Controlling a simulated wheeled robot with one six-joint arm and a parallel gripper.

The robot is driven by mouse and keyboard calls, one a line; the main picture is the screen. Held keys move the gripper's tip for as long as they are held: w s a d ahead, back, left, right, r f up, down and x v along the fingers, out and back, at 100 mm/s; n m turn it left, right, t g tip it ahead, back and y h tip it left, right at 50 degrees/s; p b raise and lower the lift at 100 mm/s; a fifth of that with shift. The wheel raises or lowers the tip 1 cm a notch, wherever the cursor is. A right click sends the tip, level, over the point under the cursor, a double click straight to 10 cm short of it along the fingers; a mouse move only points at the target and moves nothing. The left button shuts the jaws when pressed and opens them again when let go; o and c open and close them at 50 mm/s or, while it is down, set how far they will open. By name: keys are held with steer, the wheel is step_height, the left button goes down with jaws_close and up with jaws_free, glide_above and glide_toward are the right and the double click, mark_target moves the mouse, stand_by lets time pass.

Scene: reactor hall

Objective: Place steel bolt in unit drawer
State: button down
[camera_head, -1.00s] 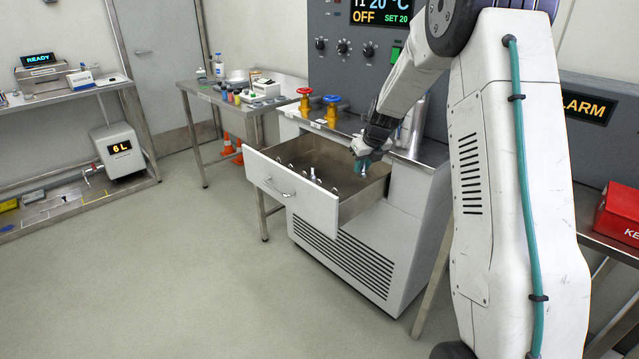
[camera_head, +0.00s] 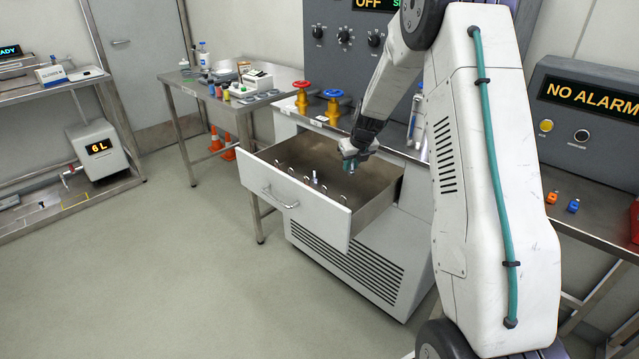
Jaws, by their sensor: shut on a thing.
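The unit drawer (camera_head: 300,203) is pulled open from the grey-white cabinet, its metal interior facing up. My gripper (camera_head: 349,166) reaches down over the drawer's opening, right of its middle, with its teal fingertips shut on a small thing. I take this to be the steel bolt, but it is too small and too covered by the fingers to make out. A small upright metal piece (camera_head: 314,179) stands inside the drawer, left of my gripper. Several small pale ring-like shapes also show inside the drawer.
A red valve (camera_head: 302,90) and a blue valve (camera_head: 333,98) stand on the cabinet top behind the drawer. A side table (camera_head: 222,100) with bottles and small parts is at the left. The floor (camera_head: 160,270) in front is clear. My arm hides the cabinet's right side.

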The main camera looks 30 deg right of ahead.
steer(key=f, duration=0.5)
steer(key=a+f, duration=0.1)
steer(key=f, duration=0.1)
steer(key=shift+w+f, duration=0.35)
steer(key=shift+w, duration=0.05)
steer(key=shift+d+f, duration=0.1)
steer(key=shift+f, duration=1.9)
steer(key=shift+s, duration=0.1)
steer(key=c, duration=1.3)
jaws_free()
steer(key=shift+f, duration=0.1)
